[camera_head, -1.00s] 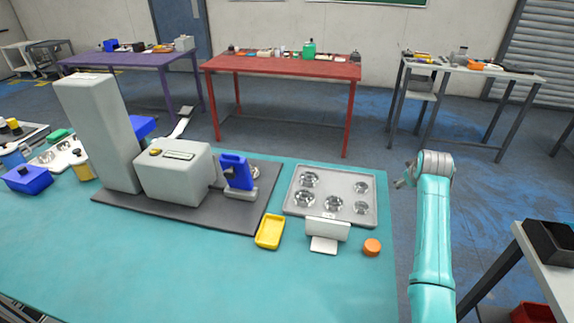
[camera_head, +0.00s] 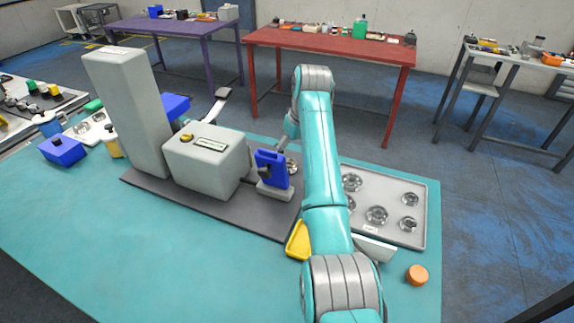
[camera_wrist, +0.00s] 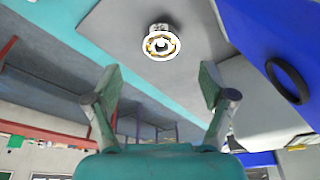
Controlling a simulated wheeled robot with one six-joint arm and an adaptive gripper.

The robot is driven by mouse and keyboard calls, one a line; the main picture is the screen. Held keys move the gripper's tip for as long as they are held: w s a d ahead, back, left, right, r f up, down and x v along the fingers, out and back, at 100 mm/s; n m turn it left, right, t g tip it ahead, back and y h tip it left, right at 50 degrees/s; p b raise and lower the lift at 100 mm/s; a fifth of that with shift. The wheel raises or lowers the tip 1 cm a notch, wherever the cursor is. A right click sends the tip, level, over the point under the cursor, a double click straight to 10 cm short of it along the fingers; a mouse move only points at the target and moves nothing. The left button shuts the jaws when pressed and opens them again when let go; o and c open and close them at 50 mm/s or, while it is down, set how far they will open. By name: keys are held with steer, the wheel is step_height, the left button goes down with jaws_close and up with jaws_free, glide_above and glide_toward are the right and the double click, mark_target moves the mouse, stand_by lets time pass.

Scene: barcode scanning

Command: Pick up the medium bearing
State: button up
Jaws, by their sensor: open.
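A shiny round bearing (camera_head: 292,166) lies on the dark grey mat just right of the blue scanner (camera_head: 270,170), partly hidden by my arm. In the wrist view this bearing (camera_wrist: 161,43) sits beyond my fingertips, roughly centred between them and apart from both. Several bearings of differing size, one of them (camera_head: 377,215), rest in the pale grey tray (camera_head: 418,232); my arm covers its left side. I cannot tell which bearing is the medium one. My gripper (camera_wrist: 160,88) is open and empty; in the head view it is mostly hidden behind my arm.
A grey box device (camera_head: 207,165) and a tall grey column (camera_head: 130,110) stand left of the scanner. A yellow tray (camera_head: 297,241) and an orange cap (camera_head: 417,274) lie near the bench front. The teal bench (camera_head: 170,250) is clear at front left.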

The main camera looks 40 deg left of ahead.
mark_target(289, 165)
steer(key=shift+x, duration=3.15)
steer(key=shift+a, duration=0.1)
steer(key=c, duration=1.5)
step_height(289, 165, up, 10)
